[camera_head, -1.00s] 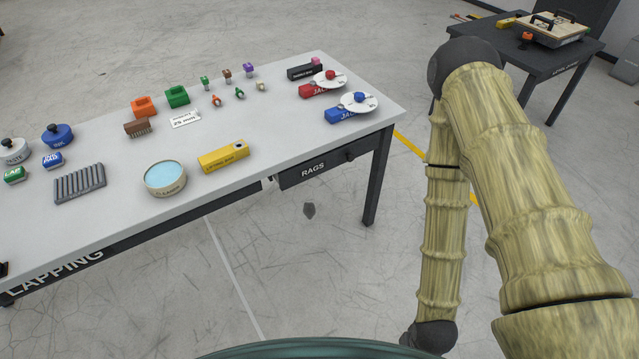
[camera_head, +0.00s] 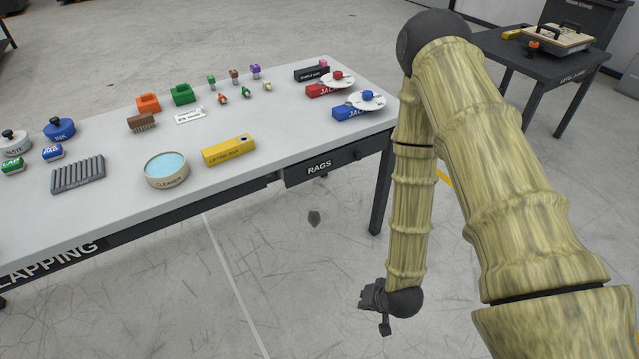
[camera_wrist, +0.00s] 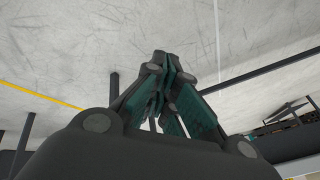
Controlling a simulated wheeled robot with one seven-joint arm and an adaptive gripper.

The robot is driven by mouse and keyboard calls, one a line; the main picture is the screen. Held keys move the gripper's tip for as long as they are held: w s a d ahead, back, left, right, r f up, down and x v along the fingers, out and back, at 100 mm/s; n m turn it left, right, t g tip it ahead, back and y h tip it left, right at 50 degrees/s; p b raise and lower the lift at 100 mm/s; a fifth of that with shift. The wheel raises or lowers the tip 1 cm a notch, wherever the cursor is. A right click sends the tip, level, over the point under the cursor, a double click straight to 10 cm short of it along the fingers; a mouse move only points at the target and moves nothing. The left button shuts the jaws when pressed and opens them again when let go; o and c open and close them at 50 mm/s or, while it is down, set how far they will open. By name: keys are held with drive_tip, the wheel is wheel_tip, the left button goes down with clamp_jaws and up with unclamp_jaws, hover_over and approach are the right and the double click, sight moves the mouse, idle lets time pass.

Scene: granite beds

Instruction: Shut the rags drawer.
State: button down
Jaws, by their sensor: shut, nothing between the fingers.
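The rags drawer (camera_head: 320,167) is the dark front with the white word RAGS under the right part of the lapping table's near edge. The drawer's face is not clear in the wrist view.
The lapping table (camera_head: 240,190) carries a yellow lifting box (camera_head: 228,150), a cleaner dish (camera_head: 166,170) and jacks at the right. Its dark leg (camera_head: 381,185) stands just right of the drawer.

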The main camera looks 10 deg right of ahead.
drive_tip(key=w+m+t+y+b, duration=0.1)
drive_tip(key=w+m+t+b, duration=0.2)
drive_tip(key=w+b, duration=0.55)
drive_tip(key=m+t+y+b, duration=0.4)
drive_tip(key=m+t+b, duration=0.2)
drive_tip(key=t+b, duration=0.45)
approach(317, 165)
drive_tip(key=shift+g, duration=0.85)
drive_tip(key=b+x, duration=0.1)
drive_tip(key=x, duration=0.1)
drive_tip(key=b+x, duration=0.1)
drive_tip(key=x, duration=0.1)
drive_tip(key=r+b+x, duration=0.1)
drive_tip(key=b+x, duration=0.1)
drive_tip(key=x, duration=0.1)
drive_tip(key=shift+d, duration=0.1)
drive_tip(key=shift+r, duration=0.1)
drive_tip(key=x, duration=0.4)
drive_tip(key=shift+w+p, duration=0.1)
drive_tip(key=shift+p, duration=0.25)
